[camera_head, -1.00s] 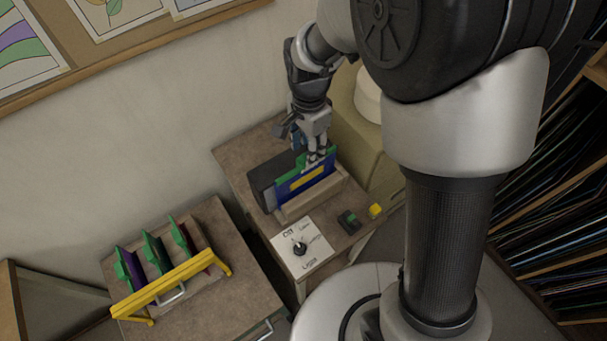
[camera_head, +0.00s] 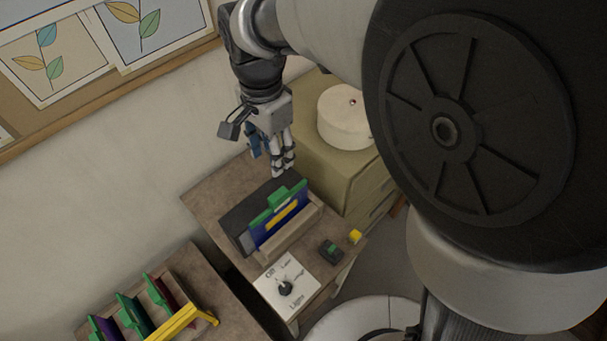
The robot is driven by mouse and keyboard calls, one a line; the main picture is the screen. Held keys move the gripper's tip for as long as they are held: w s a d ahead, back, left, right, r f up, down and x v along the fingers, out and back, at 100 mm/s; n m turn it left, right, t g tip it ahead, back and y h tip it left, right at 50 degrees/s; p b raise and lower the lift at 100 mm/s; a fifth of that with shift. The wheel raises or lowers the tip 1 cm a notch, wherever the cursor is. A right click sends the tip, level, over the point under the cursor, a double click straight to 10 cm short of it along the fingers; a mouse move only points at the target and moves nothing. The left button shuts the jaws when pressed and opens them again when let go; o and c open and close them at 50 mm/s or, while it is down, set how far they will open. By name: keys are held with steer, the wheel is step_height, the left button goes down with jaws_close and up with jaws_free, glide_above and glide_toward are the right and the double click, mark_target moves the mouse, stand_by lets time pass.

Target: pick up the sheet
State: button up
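A blue sheet (camera_head: 267,233) with a green top edge and a yellow strip stands upright in a wooden holder (camera_head: 291,232) on the small brown table. My gripper (camera_head: 283,170) hangs above and behind the sheet, pointing down and clear of it. Nothing shows between its fingers. The fingers look close together, but from this angle I cannot tell whether they are open or shut. Several other sheets, in purple, green and dark red with green tops (camera_head: 131,310), stand in a rack with a yellow bar (camera_head: 186,322) at the lower left.
A dark block (camera_head: 236,219) sits just behind the holder. A panel with a knob (camera_head: 287,286), a small dark box (camera_head: 330,250) and a yellow piece (camera_head: 355,236) lie in front. A cabinet (camera_head: 328,158) with a white round object (camera_head: 345,115) stands at the right.

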steer(key=b, duration=0.2)
glide_toward(278, 194)
step_height(278, 194, down, 5)
steer(key=shift+s+a+f, duration=0.1)
steer(key=shift+s+a, duration=0.05)
steer(key=shift+d+f+b, duration=0.2)
steer(key=shift+f+b, duration=0.3)
steer(key=shift+f, duration=2.2)
steer(key=shift+c, duration=0.2)
jaws_close()
steer(key=shift+r, duration=0.1)
